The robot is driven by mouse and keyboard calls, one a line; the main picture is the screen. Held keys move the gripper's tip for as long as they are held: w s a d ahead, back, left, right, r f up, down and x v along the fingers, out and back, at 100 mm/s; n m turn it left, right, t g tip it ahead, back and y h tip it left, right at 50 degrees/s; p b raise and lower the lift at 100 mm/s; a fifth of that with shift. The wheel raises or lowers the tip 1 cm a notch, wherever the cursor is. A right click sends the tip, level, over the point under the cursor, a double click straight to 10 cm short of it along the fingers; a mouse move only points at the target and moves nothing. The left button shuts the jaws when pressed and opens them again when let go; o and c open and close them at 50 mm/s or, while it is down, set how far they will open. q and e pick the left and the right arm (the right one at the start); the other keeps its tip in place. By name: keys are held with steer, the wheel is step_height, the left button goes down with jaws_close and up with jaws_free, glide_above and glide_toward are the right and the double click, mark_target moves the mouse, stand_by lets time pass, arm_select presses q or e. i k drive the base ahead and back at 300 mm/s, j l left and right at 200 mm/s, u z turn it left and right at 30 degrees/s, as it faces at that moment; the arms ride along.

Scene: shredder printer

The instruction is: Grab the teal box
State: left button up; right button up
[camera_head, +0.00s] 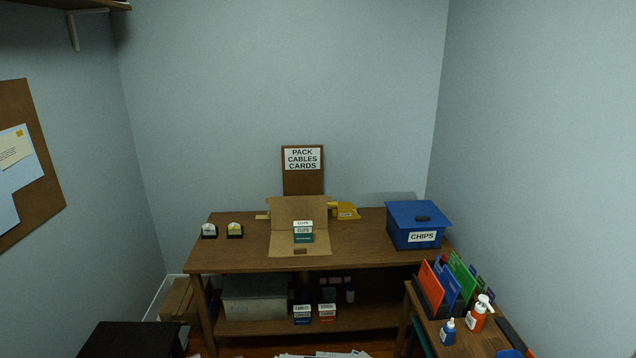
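A small teal box (304,239) with a white label sits at the middle of the wooden desk, in or in front of an open cardboard box (286,213). White-labelled small boxes (303,227) show directly above it, and I cannot tell whether they rest on it or stand behind it. Neither of my grippers is in view, so nothing shows near the teal box.
The desk (238,256) has a blue CHIPS box (408,216) at right and a yellow item (347,211) behind. Below, a shelf holds a grey bin (252,299) and small labelled boxes (327,312). A side table (478,342) with folders and bottles stands right.

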mark_target(303, 229)
steer(key=i, duration=2.15)
